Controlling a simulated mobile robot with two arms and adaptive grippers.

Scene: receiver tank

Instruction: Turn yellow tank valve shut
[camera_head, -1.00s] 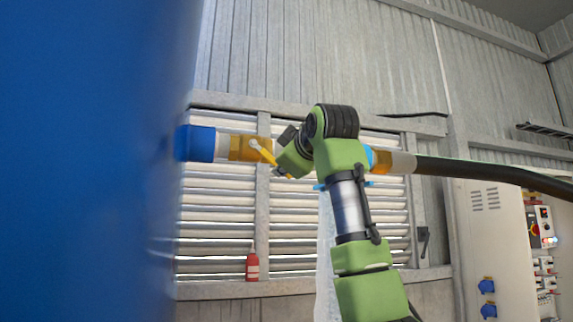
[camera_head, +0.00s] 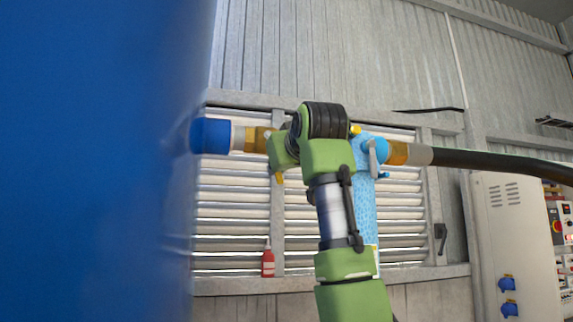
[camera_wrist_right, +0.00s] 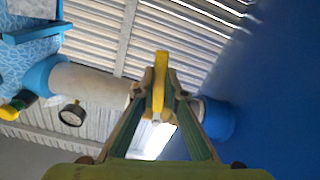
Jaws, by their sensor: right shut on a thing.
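The blue tank (camera_head: 90,160) fills the left of the head view. A blue pipe stub (camera_head: 210,136) leads from it to a brass-coloured valve body (camera_head: 258,138), partly hidden by my right gripper (camera_head: 280,155). The tip of the yellow valve handle (camera_head: 279,178) shows just below that gripper. In the right wrist view, the yellow handle (camera_wrist_right: 161,68) stands between the two fingertips of my right gripper (camera_wrist_right: 160,88), which is shut on it. The pipe runs behind the fingers there. My left gripper is in neither view.
A blue textured post with a pipe fitting (camera_head: 365,205) stands behind my right arm. A black hose (camera_head: 490,160) runs off to the right. A pale control cabinet (camera_head: 495,235) stands at the right, a red bottle (camera_head: 268,262) on the ledge. A round gauge (camera_wrist_right: 72,115) shows in the wrist view.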

